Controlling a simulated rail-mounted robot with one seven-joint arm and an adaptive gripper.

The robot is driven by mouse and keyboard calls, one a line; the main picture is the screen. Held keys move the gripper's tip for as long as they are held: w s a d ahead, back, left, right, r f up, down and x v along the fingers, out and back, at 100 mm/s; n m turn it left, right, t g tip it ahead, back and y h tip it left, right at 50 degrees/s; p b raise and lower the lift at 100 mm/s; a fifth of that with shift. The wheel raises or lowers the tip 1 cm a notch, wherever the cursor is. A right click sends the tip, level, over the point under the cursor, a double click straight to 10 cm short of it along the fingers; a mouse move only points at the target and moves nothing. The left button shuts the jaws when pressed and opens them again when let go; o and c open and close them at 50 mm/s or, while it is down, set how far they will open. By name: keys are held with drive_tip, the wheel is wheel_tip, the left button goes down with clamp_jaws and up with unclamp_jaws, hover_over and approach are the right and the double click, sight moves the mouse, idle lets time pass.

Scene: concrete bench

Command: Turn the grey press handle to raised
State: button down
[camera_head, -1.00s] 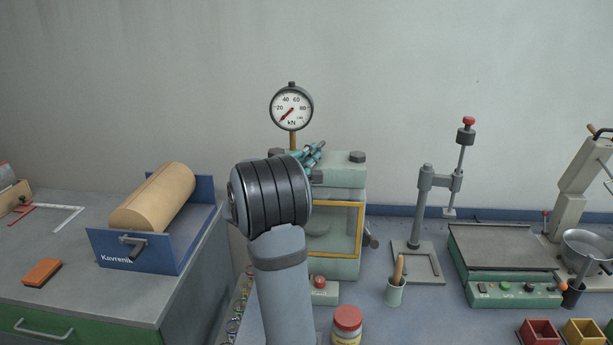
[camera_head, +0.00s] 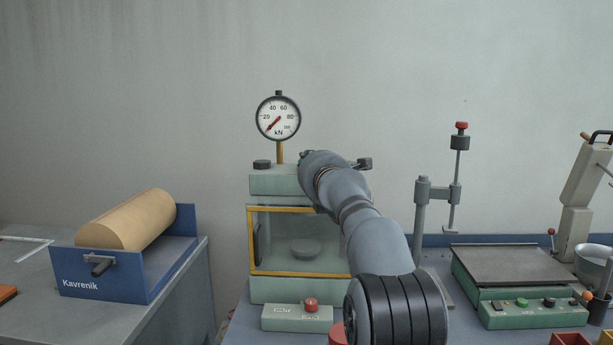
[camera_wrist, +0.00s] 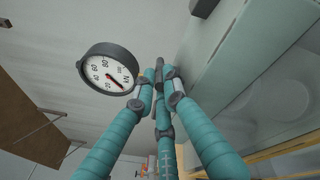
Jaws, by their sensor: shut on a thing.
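The press (camera_head: 288,290) is a pale green machine with a yellow-framed window, a round kN gauge (camera_head: 278,117) above it. My arm covers its right side in the head view. My gripper (camera_wrist: 162,82) shows in the wrist view with its teal fingers drawn together. It is shut on a slim grey part, which I take to be the grey press handle (camera_wrist: 159,72). The fingers hide most of the handle, and its angle is hard to tell. In the head view the fingers are hidden behind my wrist, at the press top. The gauge (camera_wrist: 108,74) also shows left of the fingers.
A blue holder with a brown roll (camera_head: 130,220) stands on the left bench. A stand with a red-topped rod (camera_head: 425,205) and a green scale-like unit (camera_head: 530,313) stand to the right.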

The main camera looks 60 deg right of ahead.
drive_tip(key=shift+s+d+r+n+t+y+b, duration=0.1)
drive_tip(key=shift+s+d+n+t+y+b, duration=0.2)
drive_tip(key=shift+n+t+y, duration=0.2)
drive_tip(key=shift+s+d+r+n+t+y+b, duration=0.1)
drive_tip(key=shift+d+n+t+y+b, duration=0.1)
drive_tip(key=shift+n+t+y+b, duration=0.3)
drive_tip(key=n+y+p, duration=0.1)
drive_tip(key=n+t+y, duration=0.1)
drive_tip(key=shift+s+d+r+y+p, duration=0.1)
drive_tip(key=shift+d+r+y+p, duration=0.05)
drive_tip(key=shift+d+y+p, duration=0.2)
drive_tip(key=shift+d+n+t+y+p, duration=0.15)
drive_tip(key=shift+n+t+y+p, duration=0.5)
drive_tip(key=shift+y+p, duration=0.5)
drive_tip(key=shift+n+y, duration=0.25)
drive_tip(key=shift+y, duration=0.15)
drive_tip(key=c, duration=1.8)
unclamp_jaws()
drive_tip(key=shift+f, duration=0.2)
drive_tip(key=shift+f+b, duration=0.2)
drive_tip(key=shift+b, duration=0.1)
